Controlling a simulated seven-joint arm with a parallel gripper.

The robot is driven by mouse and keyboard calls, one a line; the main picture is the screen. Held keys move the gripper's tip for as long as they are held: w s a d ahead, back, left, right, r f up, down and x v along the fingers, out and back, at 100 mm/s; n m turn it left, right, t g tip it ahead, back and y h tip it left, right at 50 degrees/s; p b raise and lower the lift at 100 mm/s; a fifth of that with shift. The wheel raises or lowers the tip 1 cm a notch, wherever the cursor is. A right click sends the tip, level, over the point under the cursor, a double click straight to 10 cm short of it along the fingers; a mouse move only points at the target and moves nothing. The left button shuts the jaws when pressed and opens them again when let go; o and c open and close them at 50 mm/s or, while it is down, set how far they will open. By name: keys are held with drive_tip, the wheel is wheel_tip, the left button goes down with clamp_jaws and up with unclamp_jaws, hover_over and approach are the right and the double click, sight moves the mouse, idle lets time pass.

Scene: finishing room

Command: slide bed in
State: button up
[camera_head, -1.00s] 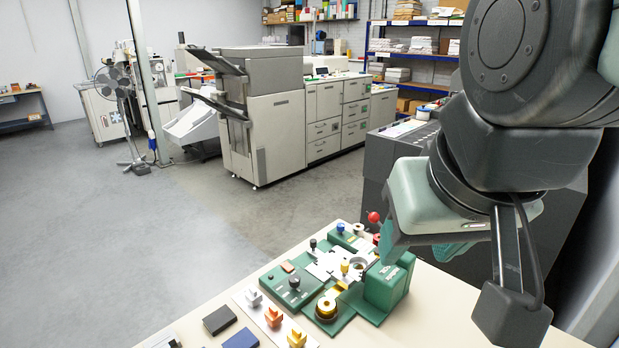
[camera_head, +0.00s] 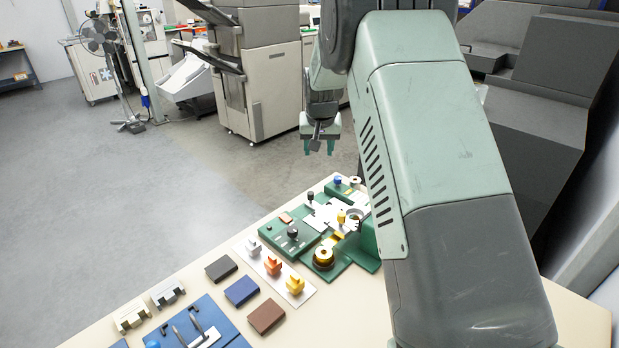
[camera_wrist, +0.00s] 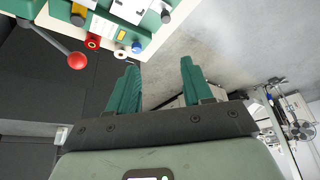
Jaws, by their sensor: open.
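A small green press (camera_head: 365,238) stands on the cream table, partly hidden behind my arm in the head view. A white plate (camera_head: 318,219), which looks like its bed, lies on the green base with a yellow knob (camera_head: 341,216) close to it. I cannot tell how far in the bed is. In the wrist view, part of the white plate (camera_wrist: 130,8) shows at the top, with a red ball lever (camera_wrist: 77,60) beside the machine. My gripper (camera_head: 319,149) is open and empty, beyond the table's far edge. Its two green fingers (camera_wrist: 160,68) show apart in the wrist view.
A green box with a black knob (camera_head: 292,232) and a brass-coloured roll (camera_head: 323,257) sit beside the plate. Nearer are a white strip with orange and yellow pieces (camera_head: 273,265), several dark blocks (camera_head: 242,290) and a blue tray (camera_head: 220,325). Grey floor lies past the table.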

approach(311, 193)
drive_tip(key=x, duration=0.8)
drive_tip(key=shift+w+f, duration=0.15)
drive_tip(key=shift+f, duration=0.15)
clamp_jaws()
